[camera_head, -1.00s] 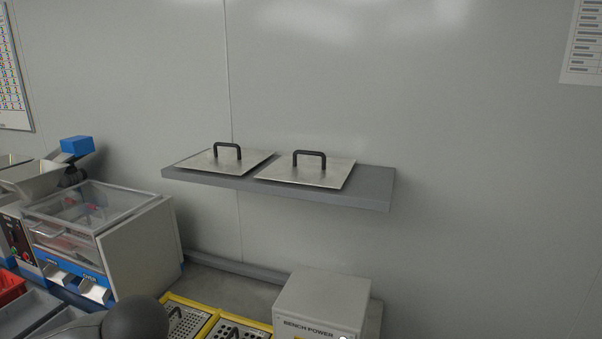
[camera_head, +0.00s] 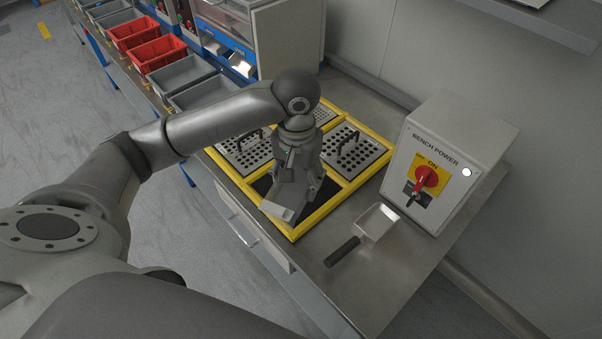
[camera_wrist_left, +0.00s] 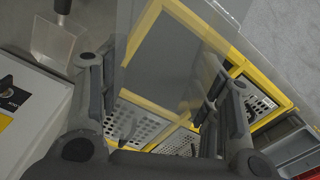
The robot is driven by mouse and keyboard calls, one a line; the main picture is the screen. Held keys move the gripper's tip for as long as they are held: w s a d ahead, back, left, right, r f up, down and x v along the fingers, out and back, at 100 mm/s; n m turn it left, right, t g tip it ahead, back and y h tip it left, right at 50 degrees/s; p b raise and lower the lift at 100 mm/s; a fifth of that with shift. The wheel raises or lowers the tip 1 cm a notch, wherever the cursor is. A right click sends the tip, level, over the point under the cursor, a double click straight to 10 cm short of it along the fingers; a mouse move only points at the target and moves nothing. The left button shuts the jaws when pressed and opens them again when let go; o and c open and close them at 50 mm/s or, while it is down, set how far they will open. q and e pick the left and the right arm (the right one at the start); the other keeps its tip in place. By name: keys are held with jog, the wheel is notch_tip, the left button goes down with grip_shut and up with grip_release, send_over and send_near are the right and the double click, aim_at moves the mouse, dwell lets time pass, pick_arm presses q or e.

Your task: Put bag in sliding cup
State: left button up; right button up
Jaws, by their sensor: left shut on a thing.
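My left gripper (camera_head: 291,196) hangs over the front compartment of the yellow-framed tray, fingers pointing down. It is shut on a thin, pale, see-through piece (camera_head: 277,211), which may be the bag. In the left wrist view a large translucent sheet (camera_wrist_left: 185,65) spans between the fingers, with the yellow frame showing through it. Two metal cups or chutes (camera_head: 242,66) sit in the blue front of the machine at the back; I cannot tell whether one is the sliding cup. My right gripper is not in view.
The yellow tray (camera_head: 318,213) holds perforated plates with black handles. A scoop (camera_head: 379,222) lies to its right, before the bench power box (camera_head: 453,150). Red bins (camera_head: 158,53) and grey bins (camera_head: 180,74) line the bench at the back left.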

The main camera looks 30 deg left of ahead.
pick_arm(q)
jog(key=w+a+f, duration=0.1)
jog(key=w, duration=0.1)
jog(key=w+a+f, duration=0.1)
jog(key=w, duration=0.2)
jog(key=shift+w+a+f, duration=0.35)
jog(key=shift+a+f, duration=0.05)
jog(key=w+f, duration=0.1)
jog(key=w+a+f, duration=0.1)
jog(key=f, duration=0.1)
jog(key=w+a+f, duration=0.1)
jog(key=w+f, duration=0.1)
jog(key=shift+w+a+f, duration=0.2)
jog(key=shift+w+f, duration=0.3)
jog(key=shift+f, duration=1.65)
jog(key=shift+f, duration=0.1)
